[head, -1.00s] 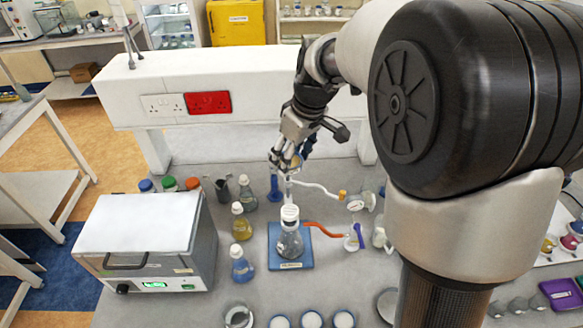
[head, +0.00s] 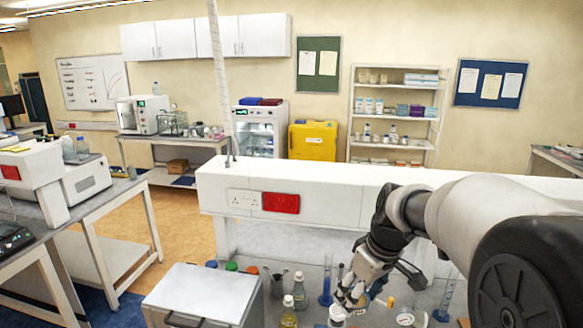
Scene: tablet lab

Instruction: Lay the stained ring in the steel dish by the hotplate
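My gripper (head: 351,298) is low in the head view, pointing down over the bench, just above a white-capped piece of glassware (head: 337,314). A small tan or yellowish patch shows between its fingers. It is too small to tell whether this is the stained ring or whether the fingers are closed on it. The steel dish and the hotplate cannot be made out in this view; the front of the bench is below the picture.
A white lidded box (head: 205,290) stands left of my gripper. Bottles and a blue cylinder (head: 326,287) stand between them. A white raised ledge with a red socket (head: 281,202) runs behind. Glassware (head: 445,298) stands to the right.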

